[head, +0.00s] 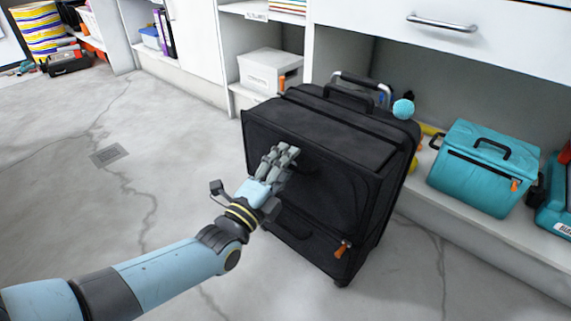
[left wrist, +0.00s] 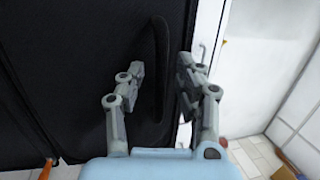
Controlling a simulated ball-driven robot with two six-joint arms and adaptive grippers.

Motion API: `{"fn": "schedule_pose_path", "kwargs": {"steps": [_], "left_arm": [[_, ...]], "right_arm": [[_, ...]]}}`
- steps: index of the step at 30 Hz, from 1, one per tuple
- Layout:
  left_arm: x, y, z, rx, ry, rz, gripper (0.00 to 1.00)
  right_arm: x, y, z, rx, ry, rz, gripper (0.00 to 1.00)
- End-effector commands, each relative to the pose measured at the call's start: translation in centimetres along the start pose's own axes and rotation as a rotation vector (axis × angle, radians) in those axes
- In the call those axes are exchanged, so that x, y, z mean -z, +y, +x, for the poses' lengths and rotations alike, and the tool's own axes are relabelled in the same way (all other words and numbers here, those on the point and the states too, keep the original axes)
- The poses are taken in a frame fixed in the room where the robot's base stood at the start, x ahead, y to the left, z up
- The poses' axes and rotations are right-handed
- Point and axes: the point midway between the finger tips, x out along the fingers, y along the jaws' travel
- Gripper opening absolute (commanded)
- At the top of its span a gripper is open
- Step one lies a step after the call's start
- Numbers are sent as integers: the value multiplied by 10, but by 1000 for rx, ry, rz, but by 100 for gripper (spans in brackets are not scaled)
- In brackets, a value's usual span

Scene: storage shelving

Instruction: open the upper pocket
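A black suitcase (head: 325,150) stands upright on the floor in front of the shelving. Its front has a large upper panel (head: 335,192) and a lower section with an orange zipper pull (head: 342,249) near the right corner. The orange pull also shows in the left wrist view (left wrist: 46,168). My left gripper (head: 283,152) is in front of the upper panel and hides part of it. In the left wrist view its fingers (left wrist: 160,82) are apart, with a dark side handle (left wrist: 159,65) of the suitcase seen between them. Contact cannot be told. My right gripper is not in view.
A teal bag (head: 480,165) sits on the low shelf at right. A white box (head: 268,68) is on a shelf behind. A light-blue ball (head: 403,109) is at the suitcase's top right corner.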

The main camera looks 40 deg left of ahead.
Motion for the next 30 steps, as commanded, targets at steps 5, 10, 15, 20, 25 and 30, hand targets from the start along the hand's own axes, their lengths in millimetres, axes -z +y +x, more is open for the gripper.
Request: {"fn": "schedule_pose_path", "kwargs": {"steps": [5,10,15,20,25,30], "left_arm": [[0,0,0,0,0,0,32],[0,0,0,0,0,0,10],[0,0,0,-1,0,0,0],[0,0,-1,-1,0,0,0],[0,1,-1,-2,0,-1,0],[0,1,-2,-3,0,-1,0]], "right_arm": [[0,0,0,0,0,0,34],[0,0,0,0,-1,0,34],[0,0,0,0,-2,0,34],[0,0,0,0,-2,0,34],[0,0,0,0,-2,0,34],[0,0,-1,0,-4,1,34]]}}
